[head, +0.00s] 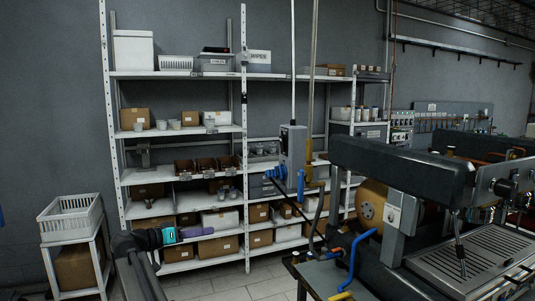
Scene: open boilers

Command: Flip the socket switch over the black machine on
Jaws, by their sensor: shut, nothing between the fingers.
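A grey box (293,145), which looks like the socket switch, hangs on vertical conduits left of the black machine. Blue connector-like parts (275,173) stick out at its lower left; its lever position is too small to tell. The black machine (400,160) fills the right side, with a dark rounded top and a metal drip tray (470,262). My gripper (205,231) is at the lower left, in front of the shelving, below and left of the grey box and well apart from it. It points right and is shut and empty.
White shelving (245,150) with cardboard boxes and bins stands behind. A white basket (70,217) sits on a cart at the left. A blue bent handle (357,250) and hoses rise near the machine's left edge. Tiled floor (270,288) is clear between my arm and the machine.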

